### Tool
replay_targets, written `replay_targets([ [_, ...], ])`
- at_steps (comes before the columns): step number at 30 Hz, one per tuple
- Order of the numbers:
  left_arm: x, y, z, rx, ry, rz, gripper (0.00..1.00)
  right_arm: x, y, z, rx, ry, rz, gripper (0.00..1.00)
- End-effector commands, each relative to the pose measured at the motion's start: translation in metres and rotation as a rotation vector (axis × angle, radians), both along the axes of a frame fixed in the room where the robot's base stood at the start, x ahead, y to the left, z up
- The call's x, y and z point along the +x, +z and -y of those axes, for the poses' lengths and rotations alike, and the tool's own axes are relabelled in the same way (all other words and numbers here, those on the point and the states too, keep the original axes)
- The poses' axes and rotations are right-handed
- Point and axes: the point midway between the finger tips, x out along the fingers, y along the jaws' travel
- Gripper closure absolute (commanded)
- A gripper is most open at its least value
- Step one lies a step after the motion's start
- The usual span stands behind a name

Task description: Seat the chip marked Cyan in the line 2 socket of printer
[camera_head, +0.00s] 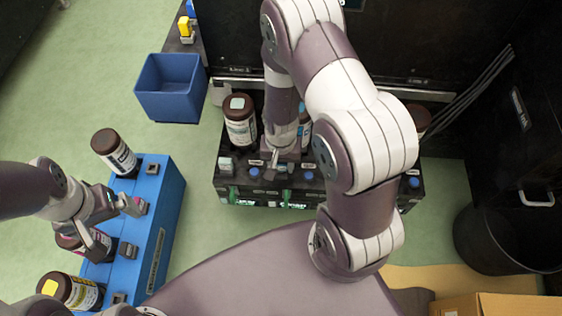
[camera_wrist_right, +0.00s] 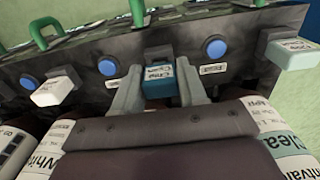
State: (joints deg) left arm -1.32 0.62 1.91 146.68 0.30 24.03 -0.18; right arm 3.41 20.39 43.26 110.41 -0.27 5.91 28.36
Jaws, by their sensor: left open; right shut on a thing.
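The chip is at a dark socket (camera_wrist_right: 157,54) on the printer's face, between two blue buttons. I cannot tell whether it is fully seated. My left gripper (camera_head: 118,204) is open above the blue bench, close to a small pink-labelled chip (camera_head: 140,206).
The blue bench (camera_head: 170,205) carries brown-capped bottles (camera_head: 113,152) and small stands. A bottle (camera_head: 239,122) stands in the printer. White-labelled chips (camera_wrist_right: 55,88) sit on either side of the right gripper. A blue bin (camera_head: 170,100) stands behind; a black bin (camera_head: 500,240) is at right.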

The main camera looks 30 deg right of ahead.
Motion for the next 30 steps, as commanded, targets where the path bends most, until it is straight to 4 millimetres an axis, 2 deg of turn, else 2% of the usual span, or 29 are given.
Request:
replay_targets([
  [8, 0.0000, -0.0002, 0.0000, 0.000, 0.000, 0.000, 0.00, -0.0003, -0.0075, -0.0001, 0.000, 0.000, 0.000, 0.87],
  [25, -0.0001, 0.0038, 0.0000, 0.000, 0.000, 0.000, 0.00, -0.0002, -0.0100, 0.0000, 0.000, 0.000, 0.000, 0.87],
  [26, -0.0001, 0.0038, 0.0000, 0.000, 0.000, 0.000, 0.00, -0.0002, -0.0100, 0.0000, 0.000, 0.000, 0.000, 0.52],
  [27, 0.0000, 0.0037, 0.0000, 0.000, 0.000, 0.000, 0.00, -0.0001, -0.0099, 0.0000, 0.000, 0.000, 0.000, 0.39],
  [28, 0.0000, 0.0037, 0.0000, 0.000, 0.000, 0.000, 0.00, -0.0002, -0.0100, 0.0000, 0.000, 0.000, 0.000, 0.29],
  [30, 0.0000, 0.0037, 0.0000, 0.000, 0.000, 0.000, 0.00, -0.0001, -0.0099, 0.0000, 0.000, 0.000, 0.000, 0.29],
])
